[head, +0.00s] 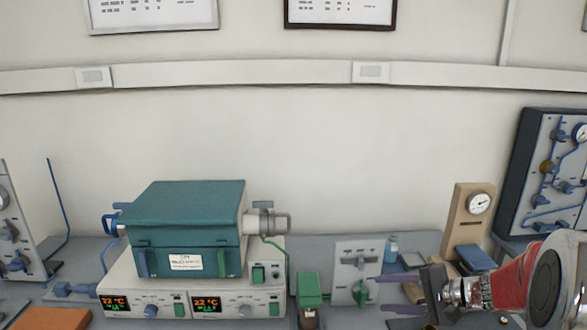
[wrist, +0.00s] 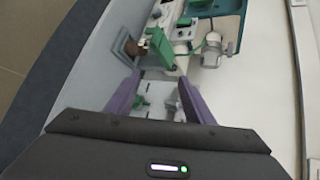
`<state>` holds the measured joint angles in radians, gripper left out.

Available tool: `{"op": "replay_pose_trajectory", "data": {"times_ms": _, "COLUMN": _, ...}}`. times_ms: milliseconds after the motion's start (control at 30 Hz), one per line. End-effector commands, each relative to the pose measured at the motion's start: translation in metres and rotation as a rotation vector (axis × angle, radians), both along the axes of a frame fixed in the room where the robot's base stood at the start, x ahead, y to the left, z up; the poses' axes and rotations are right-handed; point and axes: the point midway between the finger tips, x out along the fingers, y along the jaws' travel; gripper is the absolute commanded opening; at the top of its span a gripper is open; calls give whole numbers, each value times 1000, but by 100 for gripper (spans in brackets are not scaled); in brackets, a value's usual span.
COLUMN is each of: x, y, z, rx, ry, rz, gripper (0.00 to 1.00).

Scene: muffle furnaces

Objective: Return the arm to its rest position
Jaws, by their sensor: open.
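My gripper (head: 402,293) is at the lower right of the head view, with its purple fingers pointing left. It is open and empty. In the wrist view the two purple fingers (wrist: 155,96) stand apart, with the bench and a grey-white panel showing between them. My red and grey arm reaches in from the right edge of the head view. The gripper is to the right of the teal furnace (head: 188,222), which sits on a white control base (head: 190,285) with two displays reading 22 °C.

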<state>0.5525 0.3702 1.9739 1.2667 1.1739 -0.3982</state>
Motion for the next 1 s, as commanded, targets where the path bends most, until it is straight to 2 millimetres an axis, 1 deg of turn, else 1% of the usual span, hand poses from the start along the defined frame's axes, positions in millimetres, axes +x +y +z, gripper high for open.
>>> {"op": "replay_pose_trajectory", "data": {"times_ms": 33, "x": -9, "y": 12, "z": 7, "rx": -34, "ry": 2, "rz": 33, "gripper": 48}}
{"op": "replay_pose_trajectory", "data": {"times_ms": 200, "x": -40, "y": 45, "z": 21, "rx": -145, "ry": 23, "rz": 131, "gripper": 48}}
{"op": "replay_pose_trajectory", "data": {"times_ms": 400, "x": -79, "y": 74, "z": 33, "rx": -285, "ry": 38, "rz": 234, "gripper": 48}}
{"op": "replay_pose_trajectory", "data": {"times_ms": 500, "x": -99, "y": 85, "z": 38, "rx": -358, "ry": 39, "rz": 279, "gripper": 48}}
{"op": "replay_pose_trajectory", "data": {"times_ms": 600, "x": -119, "y": 94, "z": 43, "rx": -432, "ry": 38, "rz": 324, "gripper": 48}}
{"op": "replay_pose_trajectory", "data": {"times_ms": 800, "x": -157, "y": 105, "z": 50, "rx": -584, "ry": 24, "rz": 397, "gripper": 48}}
{"op": "replay_pose_trajectory", "data": {"times_ms": 1000, "x": -192, "y": 109, "z": 56, "rx": -739, "ry": -4, "rz": 459, "gripper": 48}}
